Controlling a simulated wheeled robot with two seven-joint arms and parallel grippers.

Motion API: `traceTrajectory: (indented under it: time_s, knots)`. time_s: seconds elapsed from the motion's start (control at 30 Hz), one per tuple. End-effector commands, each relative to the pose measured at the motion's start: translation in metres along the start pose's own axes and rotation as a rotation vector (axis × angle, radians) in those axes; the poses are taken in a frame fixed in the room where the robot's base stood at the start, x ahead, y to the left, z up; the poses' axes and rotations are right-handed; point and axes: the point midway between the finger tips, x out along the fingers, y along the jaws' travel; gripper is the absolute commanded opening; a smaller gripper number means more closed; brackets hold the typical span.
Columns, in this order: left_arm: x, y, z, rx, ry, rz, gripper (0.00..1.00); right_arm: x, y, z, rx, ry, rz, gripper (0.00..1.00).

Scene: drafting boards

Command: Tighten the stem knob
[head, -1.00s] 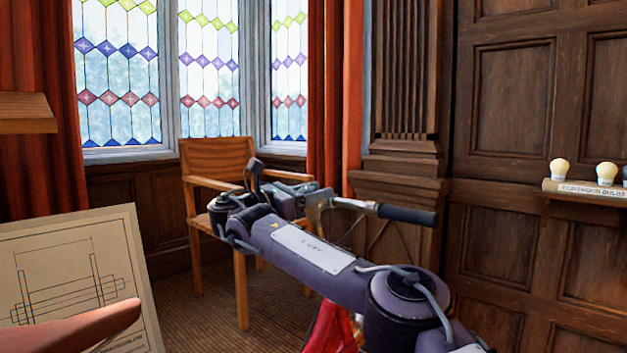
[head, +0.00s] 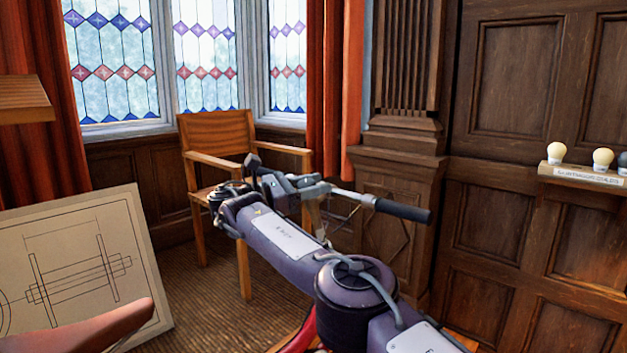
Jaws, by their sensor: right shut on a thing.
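My right arm reaches in from the lower right, and its gripper (head: 312,190) is at the inner end of a metal bar with a black grip (head: 402,210), which looks like a handlebar. The gripper is closed there, apparently on the stem knob, but the fingers and arm hide the knob itself. A grey metal part hangs just below the fingertips. A red curved piece, perhaps the frame, shows at the bottom edge, mostly behind my arm. A brown saddle-like shape (head: 85,330) is at the lower left. My left gripper is out of view.
A wooden armchair (head: 215,130) stands behind the gripper. A drawing board (head: 150,260) leans at the left. A shelf with light bulbs (head: 585,178) is on the right panelled wall. Carpeted floor (head: 200,295) lies open between board and arm.

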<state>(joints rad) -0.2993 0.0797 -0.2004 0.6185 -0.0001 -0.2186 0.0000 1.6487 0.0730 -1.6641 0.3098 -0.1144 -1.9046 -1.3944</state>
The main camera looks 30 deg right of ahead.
Motion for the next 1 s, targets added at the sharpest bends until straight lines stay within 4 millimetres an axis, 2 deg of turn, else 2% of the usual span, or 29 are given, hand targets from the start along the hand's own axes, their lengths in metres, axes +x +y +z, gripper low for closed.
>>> traceTrajectory:
  time_s: [0.43, 0.47, 0.6, 0.87, 1.0]
  knots:
    - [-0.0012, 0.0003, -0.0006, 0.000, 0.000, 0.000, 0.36, 0.0001, 0.0003, 0.0014, 0.002, 0.000, -0.001, 0.17]
    - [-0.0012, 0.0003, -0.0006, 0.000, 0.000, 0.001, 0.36, 0.0001, 0.0003, 0.0014, 0.002, 0.000, -0.001, 0.43]
    - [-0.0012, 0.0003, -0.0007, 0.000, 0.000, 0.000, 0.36, 0.0001, 0.0002, 0.0010, 0.002, 0.000, -0.001, 0.61]
    - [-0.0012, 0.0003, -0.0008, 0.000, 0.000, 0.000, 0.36, 0.0002, 0.0001, 0.0008, 0.001, 0.000, -0.002, 0.61]
    - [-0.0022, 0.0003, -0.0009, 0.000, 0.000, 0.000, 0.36, 0.0011, 0.0013, 0.0095, 0.002, 0.000, -0.003, 0.61]
